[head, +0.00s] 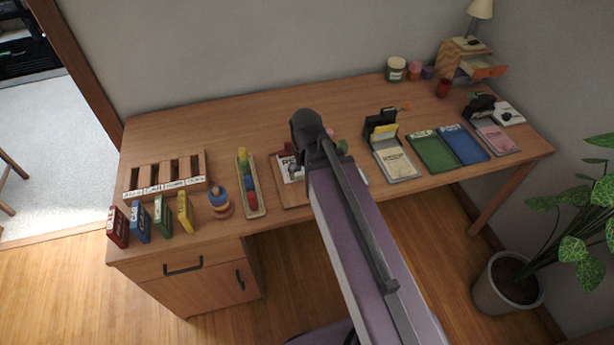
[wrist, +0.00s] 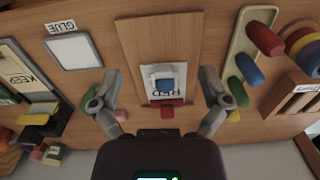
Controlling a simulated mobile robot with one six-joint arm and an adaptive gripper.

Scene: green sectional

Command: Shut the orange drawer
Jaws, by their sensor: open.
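The orange drawer (head: 490,72) is in a small wooden unit (head: 455,60) at the back right of the desk, in the head view. It is pulled out, with its orange front standing away from the unit and its pale inside showing. My gripper (wrist: 158,95) is open in the wrist view, with its fingers apart and nothing between them held. It is above the middle of the desk, over a wooden board with paper (wrist: 135,50), well to the left of the drawer. The drawer is not in the wrist view. My arm hides the fingertips in the head view.
A lamp (head: 480,10) stands on the unit. A red cup (head: 443,88) and jars (head: 396,69) stand left of the drawer. A black device (head: 481,104) is in front of it. Green and blue mats (head: 433,151) and a plant (head: 570,235) are at the right.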

